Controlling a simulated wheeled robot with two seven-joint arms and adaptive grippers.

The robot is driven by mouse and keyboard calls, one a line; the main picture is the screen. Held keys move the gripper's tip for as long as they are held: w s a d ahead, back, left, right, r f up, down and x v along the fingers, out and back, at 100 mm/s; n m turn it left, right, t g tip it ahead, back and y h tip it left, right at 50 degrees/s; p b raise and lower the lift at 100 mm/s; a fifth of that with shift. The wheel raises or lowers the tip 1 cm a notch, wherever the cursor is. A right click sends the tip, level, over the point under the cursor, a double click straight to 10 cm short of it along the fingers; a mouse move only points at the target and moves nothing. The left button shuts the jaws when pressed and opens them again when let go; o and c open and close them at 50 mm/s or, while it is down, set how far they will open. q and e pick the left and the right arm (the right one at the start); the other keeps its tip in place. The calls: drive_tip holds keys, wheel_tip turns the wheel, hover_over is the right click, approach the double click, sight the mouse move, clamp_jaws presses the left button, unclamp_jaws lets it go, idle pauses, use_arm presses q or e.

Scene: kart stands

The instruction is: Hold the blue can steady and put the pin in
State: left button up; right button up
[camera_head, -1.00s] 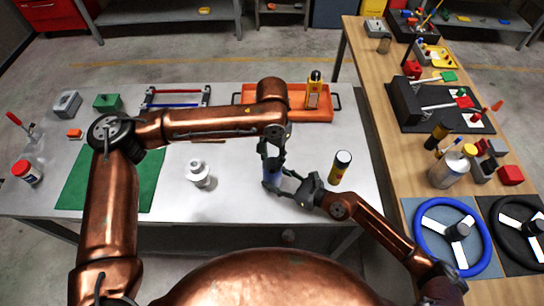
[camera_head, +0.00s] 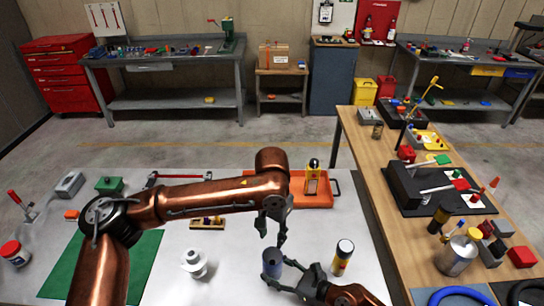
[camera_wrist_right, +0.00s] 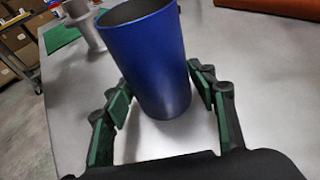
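The blue can (camera_head: 271,266) stands on the grey table, with its grey top facing up. My right gripper (camera_head: 298,280) reaches it from the lower right. My left gripper (camera_head: 273,236) points down just above the can. Its two fingers stand apart and I see nothing between them. I cannot make out a pin in either view. A small wooden block with dark pegs (camera_head: 207,223) lies behind, to the left.
A white spool (camera_head: 195,264) stands left of the can and a black-and-yellow bottle (camera_head: 343,257) right of it. An orange tray (camera_head: 322,201) with a yellow item lies behind. A green mat (camera_head: 138,255) is at left. A crowded wooden bench (camera_head: 380,185) stands at right.

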drive_tip(key=o, duration=0.3)
